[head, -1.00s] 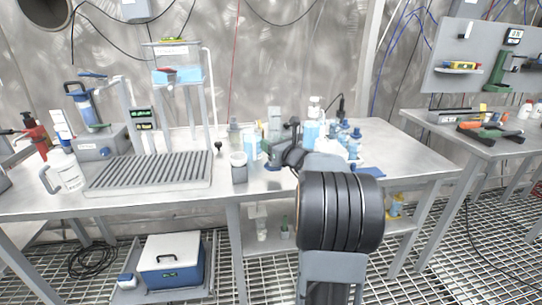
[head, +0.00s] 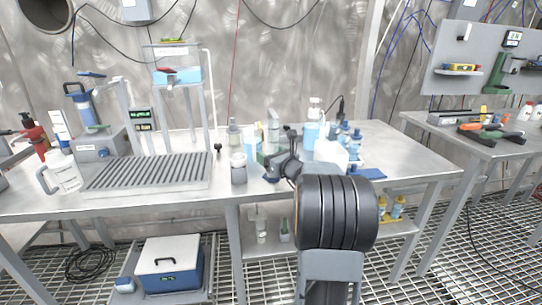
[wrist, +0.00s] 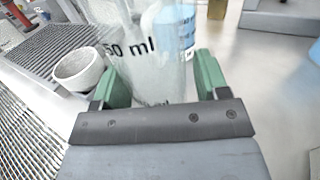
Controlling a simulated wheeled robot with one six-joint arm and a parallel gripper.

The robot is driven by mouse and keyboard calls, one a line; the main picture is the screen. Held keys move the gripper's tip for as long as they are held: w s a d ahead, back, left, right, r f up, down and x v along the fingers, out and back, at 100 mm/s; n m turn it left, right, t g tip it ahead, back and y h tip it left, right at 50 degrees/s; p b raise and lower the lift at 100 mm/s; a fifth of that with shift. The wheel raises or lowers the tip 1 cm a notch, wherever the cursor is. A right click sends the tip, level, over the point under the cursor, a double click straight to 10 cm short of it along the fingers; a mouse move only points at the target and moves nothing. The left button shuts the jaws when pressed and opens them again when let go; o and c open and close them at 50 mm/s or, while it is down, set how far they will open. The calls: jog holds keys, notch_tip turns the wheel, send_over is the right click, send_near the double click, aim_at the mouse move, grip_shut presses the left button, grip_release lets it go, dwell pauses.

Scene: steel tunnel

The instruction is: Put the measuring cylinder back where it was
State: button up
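A clear vessel (wrist: 158,62) marked "50 ml", which I take for the measuring cylinder, fills the space between the two green fingers of my gripper (wrist: 157,80) in the wrist view. The fingers stand wide apart, one on each side of it. I cannot tell whether they press on its wall. My own wrist partly hides this spot.
The steel bench (head: 330,178) carries a ribbed tray (head: 150,172) on the left and a white jug (head: 65,177). A white round cup (wrist: 78,70) is close to my left finger. The bench's right end is mostly clear.

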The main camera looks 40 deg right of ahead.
jog(key=shift+r, duration=0.25)
jog(key=s+p, duration=0.2)
jog(key=s, duration=1)
jog(key=s+a+f+n+g+y, duration=0.1)
jog(key=a+f+n+g+y, duration=0.15)
jog(key=a+n, duration=0.4)
jog(key=s+a+f+n+g+y, duration=0.1)
jog(key=a+f+n+g+y, duration=0.1)
jog(key=a+n+g, duration=0.45)
jog(key=a+f+n+g+y, duration=0.1)
jog(key=a+f+n+y, duration=0.2)
jog(key=a, duration=0.6)
jog(key=s+a+f+n+g+h, duration=0.1)
jog(key=s+n+h, duration=0.1)
jog(key=n, duration=0.4)
jog(key=s+a+f+n+g+h, duration=0.1)
jog(key=s+n+g+h, duration=0.1)
jog(key=s+n, duration=0.3)
jog(key=s+a+f+n+g+h, duration=0.1)
jog(key=s+n+h, duration=0.3)
jog(key=n, duration=0.5)
jog(key=shift+a+f+g, duration=0.4)
jog(key=shift+a+g, duration=0.15)
jog(key=shift+g, duration=0.05)
